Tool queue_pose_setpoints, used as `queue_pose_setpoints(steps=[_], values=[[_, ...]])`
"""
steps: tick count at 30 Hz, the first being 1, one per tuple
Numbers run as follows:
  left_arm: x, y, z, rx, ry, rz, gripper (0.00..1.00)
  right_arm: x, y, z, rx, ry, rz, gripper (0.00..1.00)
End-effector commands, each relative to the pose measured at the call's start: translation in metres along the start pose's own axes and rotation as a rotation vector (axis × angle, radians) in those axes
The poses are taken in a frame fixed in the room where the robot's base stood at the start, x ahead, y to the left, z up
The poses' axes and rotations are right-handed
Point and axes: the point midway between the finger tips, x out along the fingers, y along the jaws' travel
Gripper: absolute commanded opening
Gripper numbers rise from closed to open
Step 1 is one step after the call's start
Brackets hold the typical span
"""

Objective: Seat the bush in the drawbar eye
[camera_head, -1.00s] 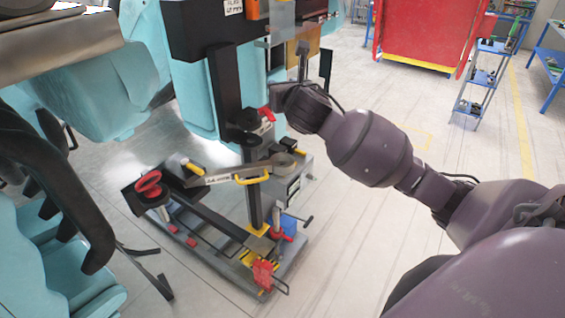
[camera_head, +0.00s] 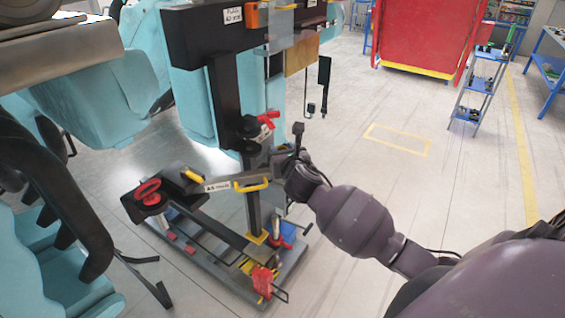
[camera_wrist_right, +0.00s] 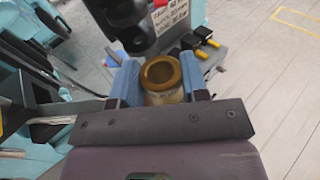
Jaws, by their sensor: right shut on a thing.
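The bush (camera_wrist_right: 163,76) is a short brass-coloured hollow cylinder, open end visible in the right wrist view. My right gripper (camera_wrist_right: 163,88) is shut on it, with a blue finger on either side. In the head view the gripper (camera_head: 283,164) is at the right end of the drawbar (camera_head: 228,183), a grey bar with a yellow handle. The gripper and wrist cover the drawbar eye there, and the bush is hidden. I cannot tell whether the bush touches the eye. My left gripper is not in view.
A black upright post (camera_head: 226,100) with a red-handled clamp (camera_head: 268,118) stands just behind the gripper. A red hand wheel (camera_head: 147,189) is at the fixture's left. Open floor (camera_head: 400,190) lies right.

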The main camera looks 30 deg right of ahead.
Motion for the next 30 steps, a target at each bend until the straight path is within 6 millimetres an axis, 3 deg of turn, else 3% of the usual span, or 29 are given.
queue_pose_setpoints(steps=[8, 26, 27, 30], values=[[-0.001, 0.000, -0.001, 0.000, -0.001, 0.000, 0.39, 0.005, 0.000, -0.034, 0.000, 0.002, -0.001, 0.15], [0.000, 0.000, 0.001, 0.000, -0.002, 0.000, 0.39, 0.006, 0.000, -0.044, -0.001, 0.002, 0.000, 0.15], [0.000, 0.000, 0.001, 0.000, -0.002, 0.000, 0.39, 0.006, 0.000, -0.045, -0.002, 0.003, 0.000, 0.42], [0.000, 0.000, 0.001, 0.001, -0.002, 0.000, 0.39, 0.006, 0.000, -0.046, -0.001, 0.006, 0.000, 0.58]])
